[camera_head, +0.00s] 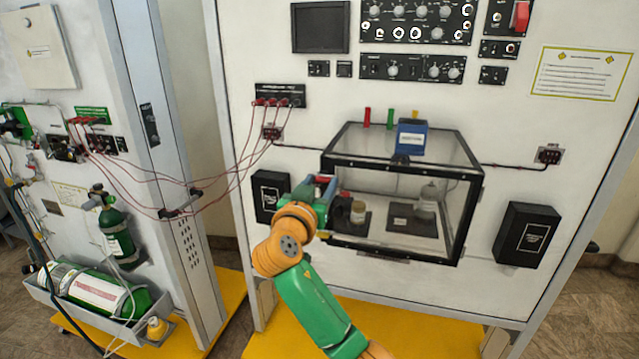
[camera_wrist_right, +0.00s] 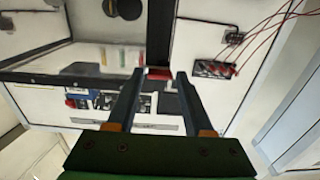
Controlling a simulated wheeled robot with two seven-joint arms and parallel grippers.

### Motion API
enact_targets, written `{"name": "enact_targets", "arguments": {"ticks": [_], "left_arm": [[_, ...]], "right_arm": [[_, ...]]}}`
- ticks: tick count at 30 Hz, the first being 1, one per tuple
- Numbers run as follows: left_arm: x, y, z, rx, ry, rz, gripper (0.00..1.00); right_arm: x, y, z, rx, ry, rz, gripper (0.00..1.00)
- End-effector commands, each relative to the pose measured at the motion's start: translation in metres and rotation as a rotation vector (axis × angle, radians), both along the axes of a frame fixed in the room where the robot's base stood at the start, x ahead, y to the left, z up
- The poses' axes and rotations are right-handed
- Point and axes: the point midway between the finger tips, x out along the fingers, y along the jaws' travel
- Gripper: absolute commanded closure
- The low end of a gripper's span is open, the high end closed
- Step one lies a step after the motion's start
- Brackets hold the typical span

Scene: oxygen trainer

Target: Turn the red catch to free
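The red catch (camera_wrist_right: 158,74) shows in the right wrist view as a small red piece at the dark corner post of the clear case. My right gripper (camera_wrist_right: 160,77) is open. Its two fingertips are on either side of the red piece, with a narrow gap seen at each side; I cannot tell whether either touches. In the head view my right gripper (camera_head: 326,188) is at the left front edge of the black-framed clear case (camera_head: 472,205) and hides much of that corner. My left gripper is not in view.
Inside the case are a small jar (camera_head: 358,212) and a bottle (camera_head: 428,200). A blue box (camera_head: 411,138) is on its top. Black boxes (camera_head: 528,234) flank the case on the panel. Red cables (camera_head: 243,160) hang at left, near my right arm. Green cylinders (camera_head: 115,235) are farther left.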

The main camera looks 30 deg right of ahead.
Motion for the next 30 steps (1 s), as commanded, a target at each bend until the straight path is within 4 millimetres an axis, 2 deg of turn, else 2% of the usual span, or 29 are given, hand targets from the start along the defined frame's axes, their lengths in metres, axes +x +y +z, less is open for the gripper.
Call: {"name": "enact_targets", "arguments": {"ticks": [1, 5, 17, 30], "left_arm": [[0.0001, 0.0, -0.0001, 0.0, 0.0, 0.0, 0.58], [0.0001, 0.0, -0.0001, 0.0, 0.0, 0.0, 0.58], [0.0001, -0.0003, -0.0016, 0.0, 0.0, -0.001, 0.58], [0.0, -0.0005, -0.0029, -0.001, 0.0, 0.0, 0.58]], "right_arm": [[0.0, 0.0001, -0.0001, 0.0, 0.0, 0.0, 0.65], [-0.0001, 0.0002, -0.0001, -0.001, 0.001, 0.0, 1.0], [0.0, 0.0004, -0.0003, -0.042, 0.049, 0.0, 1.0], [0.0003, 0.0007, 0.0015, -0.278, 0.327, 0.001, 1.0]]}}
